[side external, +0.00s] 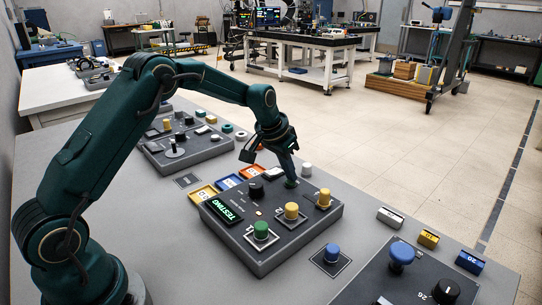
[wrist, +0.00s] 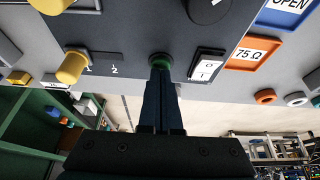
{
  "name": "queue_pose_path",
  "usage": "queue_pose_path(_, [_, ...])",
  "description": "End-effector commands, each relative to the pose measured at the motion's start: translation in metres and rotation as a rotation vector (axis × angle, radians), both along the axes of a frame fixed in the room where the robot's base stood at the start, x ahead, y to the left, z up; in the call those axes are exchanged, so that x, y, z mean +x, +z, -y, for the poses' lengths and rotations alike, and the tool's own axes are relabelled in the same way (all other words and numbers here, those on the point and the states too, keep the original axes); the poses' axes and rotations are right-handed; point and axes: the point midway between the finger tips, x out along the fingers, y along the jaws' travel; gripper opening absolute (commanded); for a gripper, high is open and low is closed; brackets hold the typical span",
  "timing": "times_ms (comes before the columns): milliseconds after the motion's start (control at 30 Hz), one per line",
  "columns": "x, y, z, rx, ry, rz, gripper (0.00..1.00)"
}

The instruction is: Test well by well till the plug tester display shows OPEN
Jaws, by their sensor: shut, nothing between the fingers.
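The grey plug tester (side external: 275,258) stands on the bench, its green display (side external: 230,207) reading TESTING. A green plug (side external: 261,230) and two yellow plugs (side external: 291,212) (side external: 323,199) stand upright on its top. A blue plug (side external: 332,252) stands on a square pad beside it. My gripper (side external: 291,183) is shut and empty, pointing down at the tester's back edge. In the wrist view its fingertips meet a green round button (wrist: 160,59); touching or just above it, I cannot tell. A yellow plug (wrist: 72,66) is left of it, near markings 1 and 2.
Yellow (side external: 203,194), blue OPEN (wrist: 288,12) and orange 75 Ω (wrist: 252,52) cards lie behind the tester. Another panel with a blue knob (side external: 401,253) stands front right; another unit (side external: 185,150) stands behind.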

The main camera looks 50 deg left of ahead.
Motion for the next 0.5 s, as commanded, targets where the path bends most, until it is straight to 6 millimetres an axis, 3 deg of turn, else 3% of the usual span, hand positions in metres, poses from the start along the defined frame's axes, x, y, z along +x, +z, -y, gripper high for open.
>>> queue_pose_path(500, [0.001, 0.047, 0.000, 0.001, -0.001, 0.004, 0.00])
